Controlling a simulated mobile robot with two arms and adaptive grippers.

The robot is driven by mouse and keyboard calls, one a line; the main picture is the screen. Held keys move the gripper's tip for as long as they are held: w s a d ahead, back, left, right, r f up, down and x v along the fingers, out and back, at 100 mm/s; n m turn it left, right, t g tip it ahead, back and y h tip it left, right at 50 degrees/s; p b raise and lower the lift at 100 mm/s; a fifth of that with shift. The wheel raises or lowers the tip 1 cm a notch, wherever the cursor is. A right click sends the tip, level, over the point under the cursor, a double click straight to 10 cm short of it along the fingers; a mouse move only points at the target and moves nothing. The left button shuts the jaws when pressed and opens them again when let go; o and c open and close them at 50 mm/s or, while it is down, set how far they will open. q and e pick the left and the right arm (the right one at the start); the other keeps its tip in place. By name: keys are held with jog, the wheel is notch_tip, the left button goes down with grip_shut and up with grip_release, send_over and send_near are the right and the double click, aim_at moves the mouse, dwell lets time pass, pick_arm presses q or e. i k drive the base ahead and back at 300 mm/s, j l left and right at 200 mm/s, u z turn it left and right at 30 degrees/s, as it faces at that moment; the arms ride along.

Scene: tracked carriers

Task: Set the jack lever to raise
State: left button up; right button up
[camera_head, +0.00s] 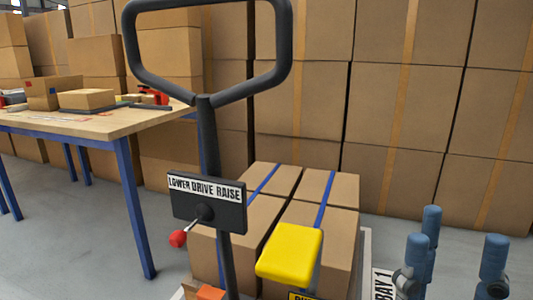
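The panel (236,218) reads LOWER DRIVE RAISE. The jack's black loop handle (207,98) rises above it. My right gripper (452,240) is at the bottom right, its blue-tipped fingers pointing up and spread apart, empty. It is well right of the lever and touches nothing that I can see. My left gripper is not in view.
Strapped cartons (265,212) stand behind the post. A yellow pad (289,252) stands between the lever and my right gripper. A wooden workbench (110,121) with blue legs is at left. Stacked boxes (405,95) fill the back. Grey floor shows at lower left.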

aim_at(178, 239)
jog(key=k+j, duration=0.25)
jog(key=k, duration=0.2)
jog(key=k+j, duration=0.25)
jog(key=k, duration=0.25)
